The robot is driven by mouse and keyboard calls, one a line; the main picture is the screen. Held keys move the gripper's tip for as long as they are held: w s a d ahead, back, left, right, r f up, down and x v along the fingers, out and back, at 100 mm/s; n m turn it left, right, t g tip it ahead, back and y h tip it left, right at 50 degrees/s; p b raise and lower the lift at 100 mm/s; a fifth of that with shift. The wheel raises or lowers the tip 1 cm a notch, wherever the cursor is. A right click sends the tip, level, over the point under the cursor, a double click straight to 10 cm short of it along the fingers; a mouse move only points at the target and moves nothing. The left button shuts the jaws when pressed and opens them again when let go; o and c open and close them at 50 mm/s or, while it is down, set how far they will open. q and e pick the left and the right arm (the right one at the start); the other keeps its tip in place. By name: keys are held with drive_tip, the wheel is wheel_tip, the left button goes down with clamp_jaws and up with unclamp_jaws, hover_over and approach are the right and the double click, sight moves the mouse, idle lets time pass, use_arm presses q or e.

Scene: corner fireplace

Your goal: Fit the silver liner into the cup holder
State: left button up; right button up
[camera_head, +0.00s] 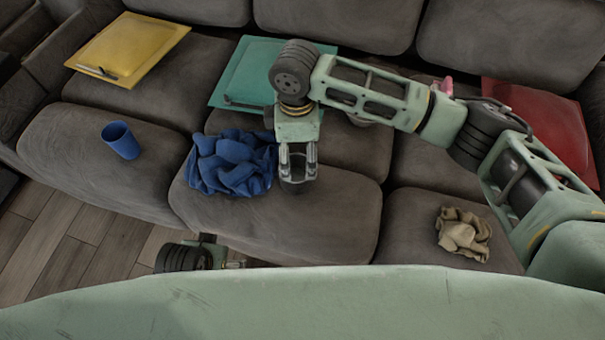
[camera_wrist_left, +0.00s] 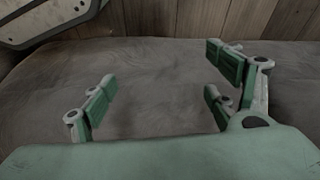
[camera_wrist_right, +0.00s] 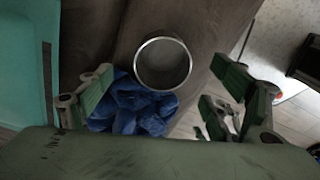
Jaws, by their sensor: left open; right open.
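The silver liner shows in the right wrist view as a round bright metal rim (camera_wrist_right: 137,62) with a grey inside. In the head view a dark round piece (camera_head: 293,187), which looks like the liner, sits at the fingertips of my right gripper (camera_head: 298,168). That gripper is open; in its wrist view the rim lies between and ahead of the fingers, and I cannot tell whether they touch it. My left gripper (camera_wrist_left: 157,92) is open and empty over a grey cushion; its arm shows low in the head view. I cannot make out the cup holder; my right arm hides part of the sofa.
A crumpled blue cloth (camera_head: 235,163) lies just left of my right gripper. Yellow (camera_head: 130,45), teal (camera_head: 240,70) and red (camera_head: 545,120) flat items lie behind. A beige cloth (camera_head: 463,235) lies front right.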

wheel_tip(320, 180, down, 2)
drive_tip(key=b, duration=0.2)
hover_over(298, 180)
wheel_tip(298, 180, down, 4)
drive_tip(key=shift+f, duration=0.25)
use_arm(q)
wheel_tip(298, 180, up, 7)
drive_tip(key=shift+s+a, duration=0.15)
drive_tip(key=shift+s, duration=0.2)
drive_tip(key=shift+r, duration=0.1)
use_arm(e)
drive_tip(key=c, duration=1.3)
drive_tip(key=shift+r, duration=0.1)
